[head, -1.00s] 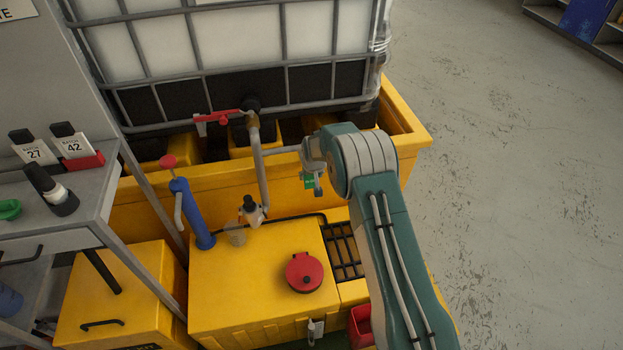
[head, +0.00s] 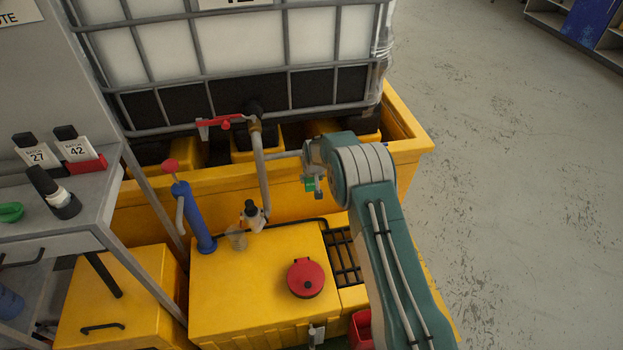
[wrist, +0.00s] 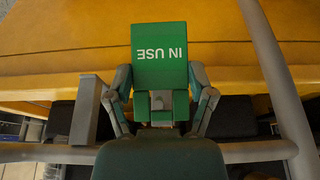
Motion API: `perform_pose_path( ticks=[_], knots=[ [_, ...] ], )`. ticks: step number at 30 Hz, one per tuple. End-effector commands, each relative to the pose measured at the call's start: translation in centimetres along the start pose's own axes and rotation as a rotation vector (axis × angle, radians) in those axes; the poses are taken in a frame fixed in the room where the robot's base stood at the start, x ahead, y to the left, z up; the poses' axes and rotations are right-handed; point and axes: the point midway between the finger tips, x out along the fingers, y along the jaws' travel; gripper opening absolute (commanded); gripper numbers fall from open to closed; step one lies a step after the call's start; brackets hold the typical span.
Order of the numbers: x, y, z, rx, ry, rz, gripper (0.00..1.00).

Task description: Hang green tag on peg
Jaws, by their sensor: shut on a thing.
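The green tag (wrist: 159,55) reads "IN USE" upside down in the wrist view. My gripper (wrist: 160,103) is shut on its lower part, with a finger on each side. In the head view the tag (head: 310,184) is a small green patch below my gripper (head: 314,178), in front of the yellow bund wall. I cannot make out the peg for certain in either view. A grey block (wrist: 86,110) stands left of my gripper in the wrist view; I cannot tell what it is.
A grey pipe (head: 261,175) with a red-handled valve (head: 222,122) stands left of my gripper. A blue pump (head: 193,215), a small bottle (head: 252,215) and a red lid (head: 306,278) are on the yellow box below. Open floor lies to the right.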

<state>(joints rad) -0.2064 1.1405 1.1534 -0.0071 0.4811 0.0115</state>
Motion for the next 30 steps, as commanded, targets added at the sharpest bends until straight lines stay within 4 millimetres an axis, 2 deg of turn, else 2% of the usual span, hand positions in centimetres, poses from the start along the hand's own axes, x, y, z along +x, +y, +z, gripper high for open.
perform_pose_path(
  ticks=[1, 2, 3, 15, 19, 23, 30],
  knots=[
    [0.1, 0.0, 0.1, 0.0, -0.003, 0.0, 0.41],
    [0.1, 0.0, 0.1, 0.0, -0.003, 0.0, 0.83],
    [0.1, 0.0, 0.1, 0.0, -0.003, 0.0, 1.0],
    [0.0, 0.0, 0.1, 0.0, -0.001, 0.0, 1.0],
    [-0.6, 0.0, 0.0, 0.0, 0.0, 0.0, 1.0],
    [-2.4, 0.0, -0.1, 0.0, 0.001, 0.0, 1.0],
    [-6.9, 0.0, -0.1, 0.0, 0.001, 0.0, 1.0]
  ],
)
